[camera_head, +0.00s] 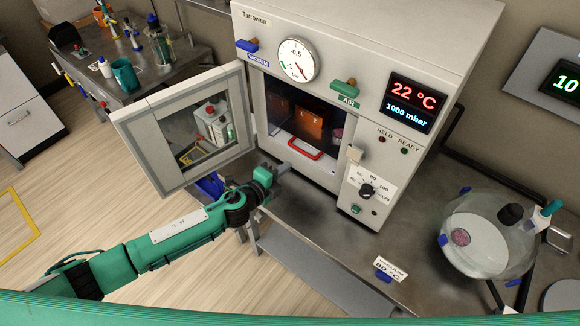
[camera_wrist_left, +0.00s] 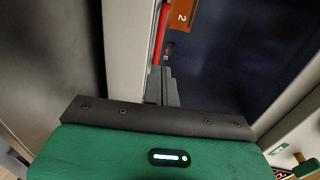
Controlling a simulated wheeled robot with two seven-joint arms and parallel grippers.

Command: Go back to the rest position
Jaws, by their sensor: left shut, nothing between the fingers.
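My left gripper (camera_head: 282,170) is in front of the vacuum oven (camera_head: 350,40), near the lower left of its open chamber. Its fingers are shut and empty. In the left wrist view the shut fingers (camera_wrist_left: 162,88) point towards the chamber opening, close to a red handle or bar (camera_wrist_left: 160,32). The oven door (camera_head: 180,128) stands swung open to the left, just beyond my left forearm. Inside the chamber is an orange block (camera_head: 309,122) marked 1 and 2, with a red tray edge (camera_head: 305,149) in front. My right gripper does not show in either view.
A label stand (camera_head: 389,268) is at the bench front. A side table (camera_head: 145,75) with bottles is at the back left. Open floor lies left of my arm.

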